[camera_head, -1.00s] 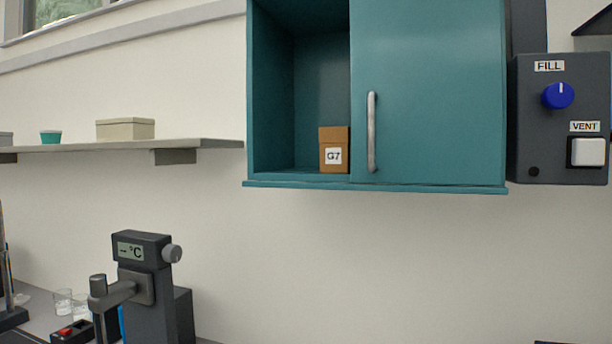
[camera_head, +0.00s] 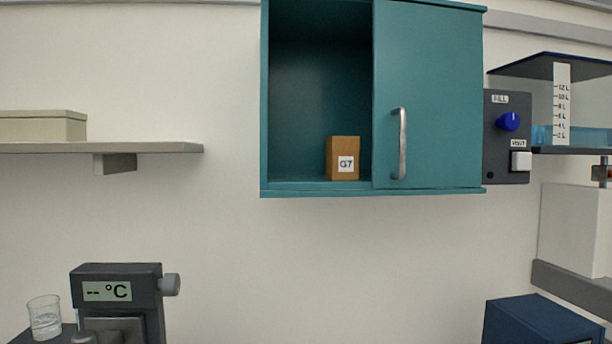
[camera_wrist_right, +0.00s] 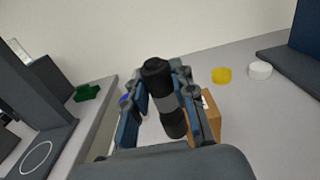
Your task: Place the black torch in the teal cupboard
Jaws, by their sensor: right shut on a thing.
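The teal cupboard (camera_head: 430,100) hangs on the wall in the head view. Its left half is open and its right half is covered by a teal door with a metal handle. A brown box labelled G7 (camera_head: 342,158) stands inside the open half, at its right side. In the right wrist view, the black torch (camera_wrist_right: 157,72) is between the fingers of my right gripper (camera_wrist_right: 165,95), which is shut on it. The head view shows neither the torch nor my right gripper. My left gripper is in neither view.
A shelf (camera_head: 150,148) with a beige box (camera_head: 42,126) is left of the cupboard. A control panel (camera_head: 507,150) is at its right. A temperature device (camera_head: 115,285) and a glass beaker (camera_head: 44,316) stand below. The wrist view shows a brown block (camera_wrist_right: 206,122) beside the gripper.

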